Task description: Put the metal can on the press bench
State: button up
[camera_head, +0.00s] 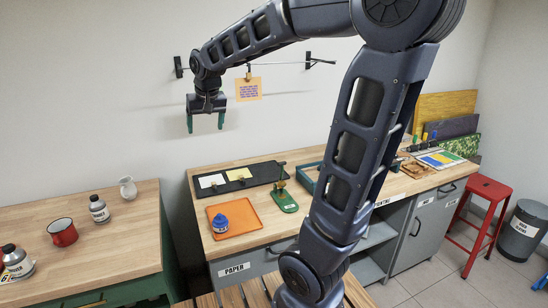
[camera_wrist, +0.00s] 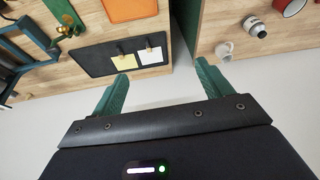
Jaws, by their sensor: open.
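I cannot tell which is the task's metal can. The farther one also shows in the wrist view (camera_wrist: 256,31). The wooden bench (camera_head: 235,262) on the right carries a small green-based tool (camera_head: 286,203); which surface is the press bench is not clearly marked. My gripper (camera_head: 206,128) is open and empty, high near the wall above the gap between the tables; its green fingers show in the wrist view (camera_wrist: 161,72).
A red stool (camera_head: 487,190) stands far right.

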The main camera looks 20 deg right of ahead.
jog(key=s+d+f, duration=0.2)
jog(key=s+d, duration=0.5)
jog(key=s, duration=0.2)
jog(key=s+d+f+m+h, duration=0.1)
jog(key=s+d+f, duration=0.2)
jog(key=s+d, duration=0.5)
jog(key=shift+s+t, duration=0.3)
jog(key=shift+s, duration=0.75)
jog(key=shift+o, duration=0.4)
jog(key=shift+s+d+f, duration=0.15)
jog(key=shift+s+f, duration=0.1)
jog(key=shift+s, duration=0.1)
jog(key=shift+r, duration=0.1)
